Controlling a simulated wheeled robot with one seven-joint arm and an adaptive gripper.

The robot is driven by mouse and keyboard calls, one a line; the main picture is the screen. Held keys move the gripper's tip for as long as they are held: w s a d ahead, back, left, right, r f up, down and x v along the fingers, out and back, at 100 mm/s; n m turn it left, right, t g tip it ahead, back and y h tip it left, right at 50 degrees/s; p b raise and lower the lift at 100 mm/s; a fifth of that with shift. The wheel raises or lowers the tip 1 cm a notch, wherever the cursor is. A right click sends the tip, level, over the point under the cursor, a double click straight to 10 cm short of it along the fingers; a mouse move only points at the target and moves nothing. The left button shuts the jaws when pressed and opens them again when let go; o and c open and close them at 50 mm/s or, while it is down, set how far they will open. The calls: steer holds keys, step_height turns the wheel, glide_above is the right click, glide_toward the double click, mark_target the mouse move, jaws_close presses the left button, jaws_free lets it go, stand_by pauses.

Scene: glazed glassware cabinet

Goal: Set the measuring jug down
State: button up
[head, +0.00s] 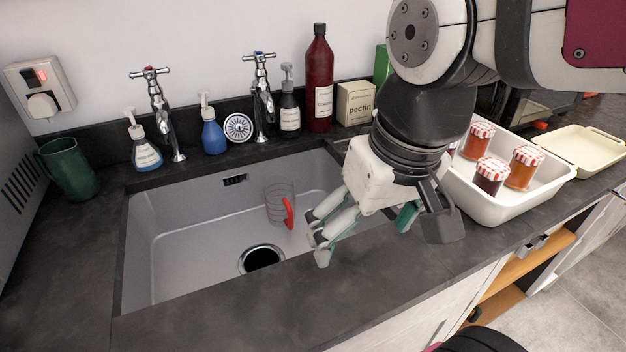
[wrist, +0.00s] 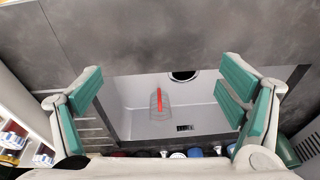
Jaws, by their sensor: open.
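The measuring jug (head: 279,204) is clear with a red handle. It is inside the grey sink (head: 185,225), right of and behind the round black drain (head: 262,258). It also shows in the wrist view (wrist: 158,104), in the sink between my fingers and well beyond them. My gripper (head: 322,236) is open and empty, with teal pads on its fingers. It is above the front right part of the sink, apart from the jug. In the wrist view both fingers (wrist: 163,88) are spread wide.
A white tray (head: 512,207) with several jam jars stands at the right, beside a cream tray (head: 585,150). Taps, soap bottles, a red bottle (head: 319,80) and a pectin box (head: 355,103) line the back. The dark front worktop (head: 225,325) is clear.

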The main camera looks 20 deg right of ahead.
steer(key=shift+n, duration=0.3)
steer(key=s, duration=0.5)
steer(key=shift+f, duration=0.2)
step_height(320, 180, up, 11)
steer(key=t+p, duration=0.1)
steer(key=p, duration=0.8)
steer(key=shift+d+f+t, duration=0.2)
steer(key=shift+t, duration=0.2)
